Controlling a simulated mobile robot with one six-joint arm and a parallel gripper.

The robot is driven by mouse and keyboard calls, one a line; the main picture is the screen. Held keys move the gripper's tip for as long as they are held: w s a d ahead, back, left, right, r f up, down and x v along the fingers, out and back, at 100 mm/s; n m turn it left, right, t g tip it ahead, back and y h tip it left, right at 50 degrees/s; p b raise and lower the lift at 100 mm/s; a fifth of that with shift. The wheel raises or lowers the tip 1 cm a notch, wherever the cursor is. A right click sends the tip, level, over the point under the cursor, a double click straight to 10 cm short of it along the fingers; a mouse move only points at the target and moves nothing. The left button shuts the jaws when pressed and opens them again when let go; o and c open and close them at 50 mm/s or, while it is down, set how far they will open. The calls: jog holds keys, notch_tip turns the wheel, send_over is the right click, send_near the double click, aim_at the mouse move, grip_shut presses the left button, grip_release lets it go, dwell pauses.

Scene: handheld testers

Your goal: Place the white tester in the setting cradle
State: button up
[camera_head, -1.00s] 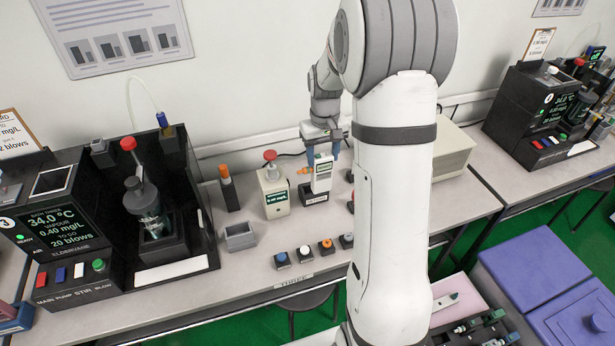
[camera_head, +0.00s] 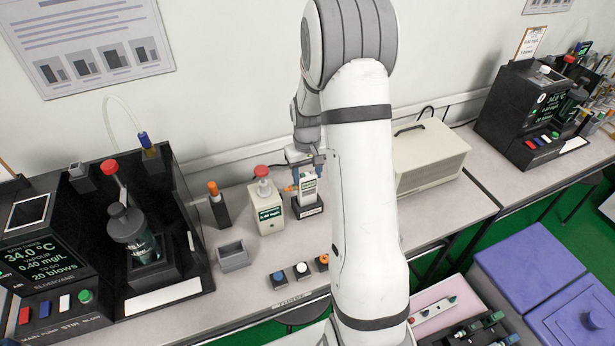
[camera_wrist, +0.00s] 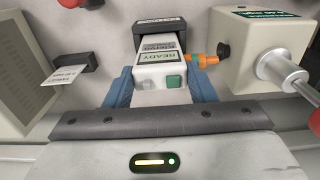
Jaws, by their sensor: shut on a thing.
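The white tester (camera_head: 308,186), with an orange mouthpiece (camera_head: 290,188) on its left side, is upright in my gripper (camera_head: 306,180). The black setting cradle (camera_head: 308,208) stands on the bench directly under it. In the wrist view the tester (camera_wrist: 158,65) shows a READY label and a green button between the blue fingers of my gripper (camera_wrist: 160,88). Its far end meets the opening of the dark cradle (camera_wrist: 160,30). The lower end is hidden there, so I cannot tell whether it is fully seated.
A cream box with a red knob (camera_head: 268,212) stands close left of the cradle. A black stand with an orange top (camera_head: 218,207) and a grey open bin (camera_head: 233,257) are further left. A vented cream case (camera_head: 430,160) is at right. Bench between bin and cradle is clear.

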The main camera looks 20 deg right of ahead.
jog(key=shift+f, duration=1.05)
jog(key=o, duration=1.3)
jog(key=shift+o, duration=0.2)
notch_tip(320, 180, up, 11)
jog(key=shift+b, duration=0.5)
jog(key=s+a+r+t, duration=0.2)
jog(key=s+a+r, duration=0.5)
jog(key=s+r, duration=0.4)
jog(key=s+a+t, duration=0.1)
jog(key=s+a, duration=0.2)
jog(key=s, duration=1)
jog(key=shift+a+f, duration=0.2)
jog(key=shift+f, duration=0.1)
